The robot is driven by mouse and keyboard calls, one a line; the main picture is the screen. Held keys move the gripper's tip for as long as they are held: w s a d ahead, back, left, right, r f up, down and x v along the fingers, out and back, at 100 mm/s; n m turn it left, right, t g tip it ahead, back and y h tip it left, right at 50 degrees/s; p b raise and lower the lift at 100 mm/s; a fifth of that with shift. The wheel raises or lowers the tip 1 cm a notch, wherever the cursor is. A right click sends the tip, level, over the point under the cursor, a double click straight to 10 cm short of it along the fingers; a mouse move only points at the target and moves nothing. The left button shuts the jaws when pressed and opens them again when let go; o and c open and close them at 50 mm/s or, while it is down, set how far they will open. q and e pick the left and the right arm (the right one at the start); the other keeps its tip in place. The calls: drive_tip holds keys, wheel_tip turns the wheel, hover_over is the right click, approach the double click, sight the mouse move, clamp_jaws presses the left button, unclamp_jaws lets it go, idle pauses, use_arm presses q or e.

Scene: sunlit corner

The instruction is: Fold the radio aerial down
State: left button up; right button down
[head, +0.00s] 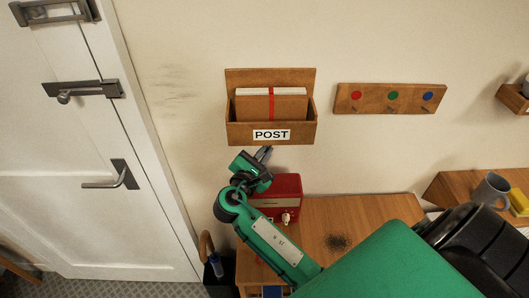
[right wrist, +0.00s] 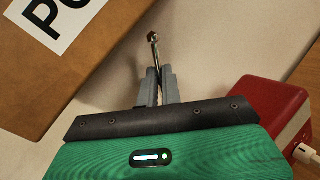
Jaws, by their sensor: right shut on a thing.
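The red radio (head: 287,187) stands on the wooden table against the wall, partly hidden by my right arm. It also shows at the right of the right wrist view (right wrist: 268,112). My right gripper (head: 265,153) is above the radio's left part, just below the post box. In the right wrist view its fingers (right wrist: 159,78) are shut on the thin metal aerial (right wrist: 154,50), whose small tip knob sticks out beyond them. The aerial's lower part is hidden by the gripper. My left gripper is not in view.
The wooden POST box (head: 222,134) with letters hangs close above the gripper. A peg board (head: 390,99) is to its right. The table (head: 365,208) has free room right of the radio. A door (head: 95,160) is left.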

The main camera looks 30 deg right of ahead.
drive_tip(key=shift+s+d+f+m+g+y, duration=0.15)
drive_tip(key=shift+s+d+f+m+y, duration=0.25)
drive_tip(key=shift+d+f+m, duration=0.25)
drive_tip(key=shift+s+d+f+m+g+y, duration=0.15)
drive_tip(key=shift+s+d+f+m+y, duration=0.2)
drive_tip(key=shift+d+f+m, duration=0.35)
drive_tip(key=shift+s+d+f+m+y, duration=0.25)
drive_tip(key=shift+s+f+m+y, duration=0.1)
drive_tip(key=shift+f+m, duration=0.25)
drive_tip(key=shift+s+d+f+m+y, duration=0.1)
drive_tip(key=shift+d+f+m+y, duration=0.15)
drive_tip(key=shift+f+m, duration=0.25)
drive_tip(key=shift+s+d+f+m+y, duration=0.15)
drive_tip(key=shift+d+f+m, duration=0.15)
drive_tip(key=shift+f, duration=0.25)
drive_tip(key=c, duration=1.6)
unclamp_jaws()
drive_tip(key=shift+o, duration=0.2)
